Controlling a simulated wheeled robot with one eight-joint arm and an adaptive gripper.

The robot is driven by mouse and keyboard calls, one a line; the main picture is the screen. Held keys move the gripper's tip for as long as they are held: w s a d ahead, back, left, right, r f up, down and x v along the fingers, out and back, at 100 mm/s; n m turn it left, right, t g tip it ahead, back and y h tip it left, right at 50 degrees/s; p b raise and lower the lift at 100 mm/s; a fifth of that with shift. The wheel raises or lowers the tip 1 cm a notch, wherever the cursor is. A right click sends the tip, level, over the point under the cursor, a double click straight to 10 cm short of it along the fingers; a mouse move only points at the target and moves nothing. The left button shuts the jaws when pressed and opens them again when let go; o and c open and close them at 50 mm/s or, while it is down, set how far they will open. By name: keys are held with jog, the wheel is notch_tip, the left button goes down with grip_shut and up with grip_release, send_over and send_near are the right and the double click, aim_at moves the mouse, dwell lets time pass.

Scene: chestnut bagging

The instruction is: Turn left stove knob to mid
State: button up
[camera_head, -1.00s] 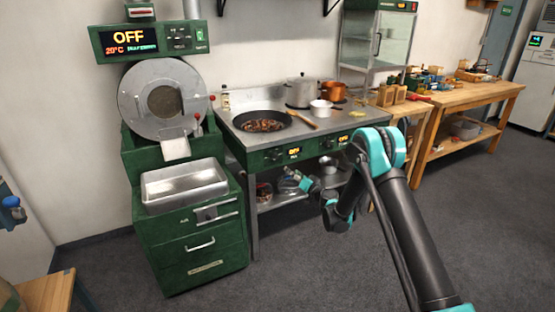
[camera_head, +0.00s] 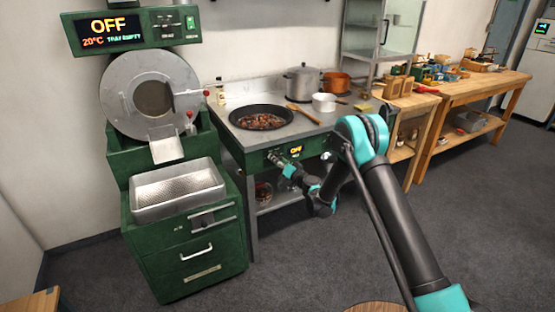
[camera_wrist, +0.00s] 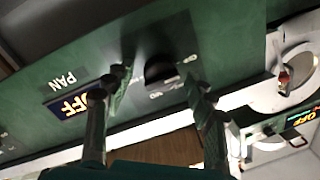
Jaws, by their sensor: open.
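The left stove knob (camera_wrist: 160,70) is a dark, rounded knob on the green front panel (camera_wrist: 215,40) in the wrist view. The display beside it (camera_wrist: 75,103), labelled PAN, reads OFF; it also shows OFF in the head view (camera_head: 296,150). My gripper (camera_wrist: 153,78) is open, with one finger on each side of the knob in the picture; I cannot tell whether they touch it. In the head view my gripper (camera_head: 274,158) is at the left part of the stove front, hiding the knob there.
A black pan (camera_head: 261,118) with chestnuts sits on the stove top above the gripper. A green roasting machine with a metal tray (camera_head: 175,190) is on the left.

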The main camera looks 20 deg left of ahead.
jog(key=c, duration=1.2)
jog(key=shift+o, duration=0.2)
jog(key=shift+m, duration=0.3)
jog(key=m+t, duration=0.1)
jog(key=m, duration=1.1)
jog(key=m+t, duration=0.1)
jog(key=m, duration=1.1)
jog(key=shift+s+f+h, duration=0.15)
jog(key=shift+s+h, duration=0.05)
jog(key=shift+h, duration=0.2)
jog(key=shift+a+m, duration=0.1)
jog(key=shift+m, duration=0.4)
